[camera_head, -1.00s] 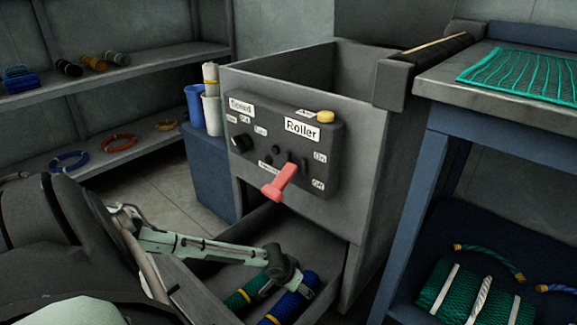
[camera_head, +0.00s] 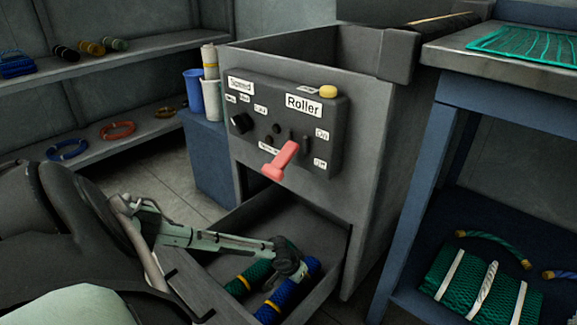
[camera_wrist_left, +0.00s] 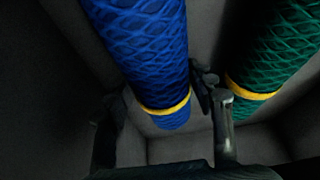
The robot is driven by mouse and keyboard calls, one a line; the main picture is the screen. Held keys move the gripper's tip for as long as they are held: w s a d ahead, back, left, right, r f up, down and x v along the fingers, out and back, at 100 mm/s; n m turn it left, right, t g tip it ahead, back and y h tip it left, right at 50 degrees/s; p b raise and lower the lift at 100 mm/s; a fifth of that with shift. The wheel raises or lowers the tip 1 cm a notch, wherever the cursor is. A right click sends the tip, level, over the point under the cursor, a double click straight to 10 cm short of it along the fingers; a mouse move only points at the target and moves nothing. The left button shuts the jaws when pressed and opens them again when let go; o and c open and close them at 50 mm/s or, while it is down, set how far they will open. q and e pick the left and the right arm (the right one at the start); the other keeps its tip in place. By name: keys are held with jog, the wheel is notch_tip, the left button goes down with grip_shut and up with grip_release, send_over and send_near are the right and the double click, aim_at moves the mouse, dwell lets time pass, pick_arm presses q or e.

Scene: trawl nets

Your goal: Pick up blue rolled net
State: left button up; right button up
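The blue rolled net (camera_head: 279,299), with a yellow band, lies in the open drawer (camera_head: 225,225) under the control box. It fills much of the left wrist view (camera_wrist_left: 145,50). A green rolled net (camera_head: 248,277) with a yellow band lies beside it, to its left in the head view. My left gripper (camera_head: 295,270) is down in the drawer over the blue net. In the left wrist view its fingers (camera_wrist_left: 160,105) are apart, one on each side of the blue roll, with a gap on the left side. The right finger sits between the two rolls. My right gripper is out of view.
The drawer walls are close around the rolls. The grey roller box (camera_head: 300,125) with a red lever (camera_head: 280,160) stands above the drawer. A blue-framed table (camera_head: 425,190) stands at right, with another green net bundle (camera_head: 470,280) on its lower shelf.

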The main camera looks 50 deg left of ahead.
pick_arm(q)
jog(key=c, duration=0.9)
jog(key=shift+c, duration=0.3)
jog(key=shift+r, duration=0.1)
